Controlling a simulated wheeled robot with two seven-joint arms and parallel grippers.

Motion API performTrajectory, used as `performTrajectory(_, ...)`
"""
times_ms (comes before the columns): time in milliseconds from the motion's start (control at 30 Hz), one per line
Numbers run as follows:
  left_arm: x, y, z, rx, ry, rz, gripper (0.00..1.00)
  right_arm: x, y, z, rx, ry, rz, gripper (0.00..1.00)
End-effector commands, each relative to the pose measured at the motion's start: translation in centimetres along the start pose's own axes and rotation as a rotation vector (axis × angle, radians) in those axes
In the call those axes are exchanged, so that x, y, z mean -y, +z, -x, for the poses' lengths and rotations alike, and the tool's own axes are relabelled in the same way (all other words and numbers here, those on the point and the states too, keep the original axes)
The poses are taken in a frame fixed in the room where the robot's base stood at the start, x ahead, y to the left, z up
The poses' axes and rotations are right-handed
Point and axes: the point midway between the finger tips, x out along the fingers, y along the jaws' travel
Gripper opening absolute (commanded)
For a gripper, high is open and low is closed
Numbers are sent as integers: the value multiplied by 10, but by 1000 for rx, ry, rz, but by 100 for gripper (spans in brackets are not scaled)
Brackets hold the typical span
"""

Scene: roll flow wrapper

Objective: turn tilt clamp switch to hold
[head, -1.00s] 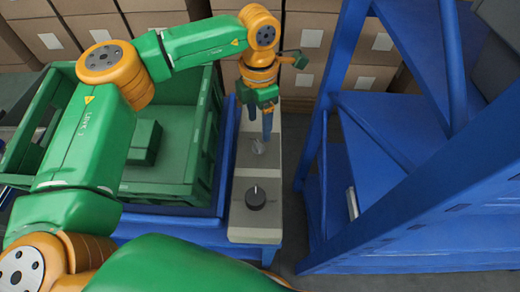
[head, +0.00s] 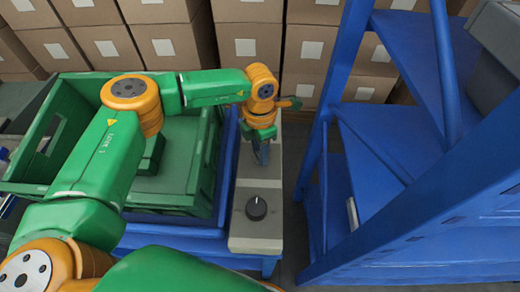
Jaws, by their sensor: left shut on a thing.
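A grey control panel (head: 244,226) has two rotary switches along its top. The near switch (head: 256,208) is a black knob with a white pointer mark toward the far end, and nothing touches it. My left gripper (head: 262,157) points down onto the far part of the panel. It is shut on the far switch, a grey knob that the fingers and wrist now hide, so its setting cannot be read. No label on the panel can be read, so I cannot tell by marking which switch is the tilt clamp. My right gripper is out of view.
A green crate (head: 203,205) stands left of the panel on a blue frame (head: 170,233). A blue shelf rack (head: 345,240) stands close on the right. Cardboard boxes (head: 170,45) line the back. A narrow strip of floor lies between panel and rack.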

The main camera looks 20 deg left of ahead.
Motion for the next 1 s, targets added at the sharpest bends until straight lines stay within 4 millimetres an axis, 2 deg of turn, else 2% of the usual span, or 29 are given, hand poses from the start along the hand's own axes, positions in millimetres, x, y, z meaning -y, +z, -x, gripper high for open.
performTrajectory(233, 0, 0, 0, 1, -1, -21, 0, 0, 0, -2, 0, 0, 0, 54)
performTrajectory(433, 0, 0, -2, 1, -1, -116, 0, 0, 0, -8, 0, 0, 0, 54)
performTrajectory(1000, 1, 0, -2, 2, 1, -634, 0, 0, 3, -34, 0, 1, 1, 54)
